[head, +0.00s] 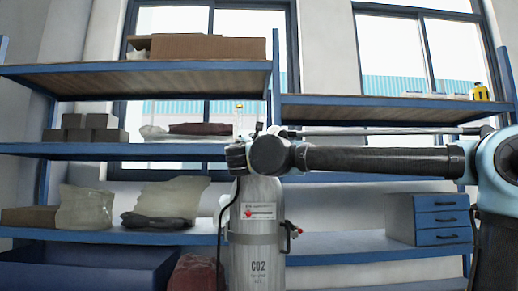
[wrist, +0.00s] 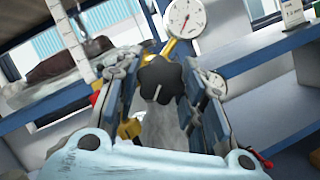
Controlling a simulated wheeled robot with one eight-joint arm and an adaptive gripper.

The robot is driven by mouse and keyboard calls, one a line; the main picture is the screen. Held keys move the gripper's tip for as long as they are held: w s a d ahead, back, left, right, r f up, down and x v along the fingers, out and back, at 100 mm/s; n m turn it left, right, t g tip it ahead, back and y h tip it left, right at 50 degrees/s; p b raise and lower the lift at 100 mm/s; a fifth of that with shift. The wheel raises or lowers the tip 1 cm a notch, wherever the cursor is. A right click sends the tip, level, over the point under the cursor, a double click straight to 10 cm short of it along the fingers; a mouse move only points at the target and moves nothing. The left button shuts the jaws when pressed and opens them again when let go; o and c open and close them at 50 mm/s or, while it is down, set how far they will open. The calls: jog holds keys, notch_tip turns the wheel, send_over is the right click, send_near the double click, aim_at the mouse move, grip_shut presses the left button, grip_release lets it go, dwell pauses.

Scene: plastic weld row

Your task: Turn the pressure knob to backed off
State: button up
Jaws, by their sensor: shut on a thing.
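The black lobed pressure knob (wrist: 161,76) sits between my fingers in the wrist view. A short pale mark on its face runs toward the picture's lower edge. My gripper (wrist: 164,82) is shut on the knob, with a finger at its left and right sides. A round white gauge (wrist: 187,17) with a red needle stands just above it on brass fittings. In the head view, my gripper (head: 238,156) is at the top of the grey CO2 cylinder (head: 254,245), and my arm hides the knob.
Blue-framed shelves (head: 120,151) stand behind the cylinder with dark blocks, bags and a brown box (head: 207,46). A blue bin (head: 95,268) is at the lower left. A dark hose runs along the cylinder's left side.

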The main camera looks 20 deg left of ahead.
jog(key=shift+d+f+n, duration=0.1)
jog(key=shift+f+n, duration=0.05)
jog(key=shift+n, duration=0.15)
jog(key=o, duration=1)
jog(key=shift+w, duration=0.15)
jog(key=shift+o, duration=0.2)
jog(key=v, duration=1.2)
